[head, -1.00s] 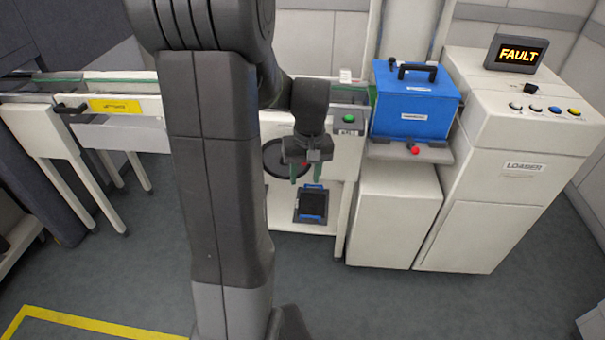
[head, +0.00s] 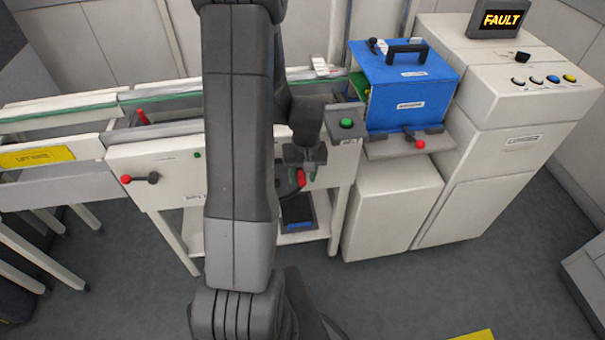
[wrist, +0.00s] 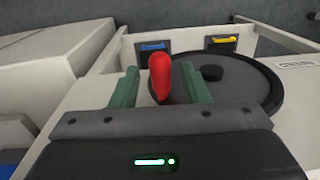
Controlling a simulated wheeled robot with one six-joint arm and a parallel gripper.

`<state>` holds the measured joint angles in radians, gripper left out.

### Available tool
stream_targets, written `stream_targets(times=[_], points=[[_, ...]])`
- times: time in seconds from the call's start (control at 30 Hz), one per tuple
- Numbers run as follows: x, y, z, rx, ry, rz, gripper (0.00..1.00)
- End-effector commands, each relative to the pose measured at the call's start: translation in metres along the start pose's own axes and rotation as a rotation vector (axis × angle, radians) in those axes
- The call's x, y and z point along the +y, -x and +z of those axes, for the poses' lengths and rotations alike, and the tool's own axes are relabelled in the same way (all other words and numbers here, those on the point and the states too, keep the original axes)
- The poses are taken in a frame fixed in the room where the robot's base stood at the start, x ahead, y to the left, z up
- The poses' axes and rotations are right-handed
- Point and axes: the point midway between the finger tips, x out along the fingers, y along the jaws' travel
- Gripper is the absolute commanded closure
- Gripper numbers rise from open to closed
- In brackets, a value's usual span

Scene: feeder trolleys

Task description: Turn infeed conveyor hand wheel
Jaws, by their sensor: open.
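The infeed conveyor hand wheel is a dark disc (wrist: 235,82) with a dark hub and a red handle (wrist: 160,72), on the pale conveyor front. In the head view the red handle (head: 300,178) shows beside my gripper (head: 312,172), and my arm hides most of the wheel. In the wrist view my gripper (wrist: 160,88) is open, with one green finger on each side of the red handle. The handle stands between the fingers, with gaps visible on both sides. I cannot tell how deep between the fingers it sits.
The conveyor (head: 150,160) carries a red-knobbed lever (head: 140,179) and a green button (head: 346,123). A blue box (head: 405,90) stands to the right on a shelf with a red knob. The loader cabinet (head: 490,130) shows FAULT on its display (head: 500,20). Open floor lies in front.

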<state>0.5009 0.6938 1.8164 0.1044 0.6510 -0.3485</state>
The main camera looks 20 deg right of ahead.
Motion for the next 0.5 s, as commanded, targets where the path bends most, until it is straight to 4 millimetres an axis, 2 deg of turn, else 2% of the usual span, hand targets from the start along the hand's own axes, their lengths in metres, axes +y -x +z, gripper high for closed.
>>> stream_targets(times=[0.17,0.37,0.4,0.5], points=[[-0.0001,0.0,-0.0001,0.0,0.0,0.0,0.59],[0.0,0.0002,-0.0001,0.0,0.0,0.0,0.96],[0.0,0.0002,-0.0001,0.0,0.0,0.0,1.0],[0.0,0.0003,-0.0001,0.0,0.0,0.0,1.0]])
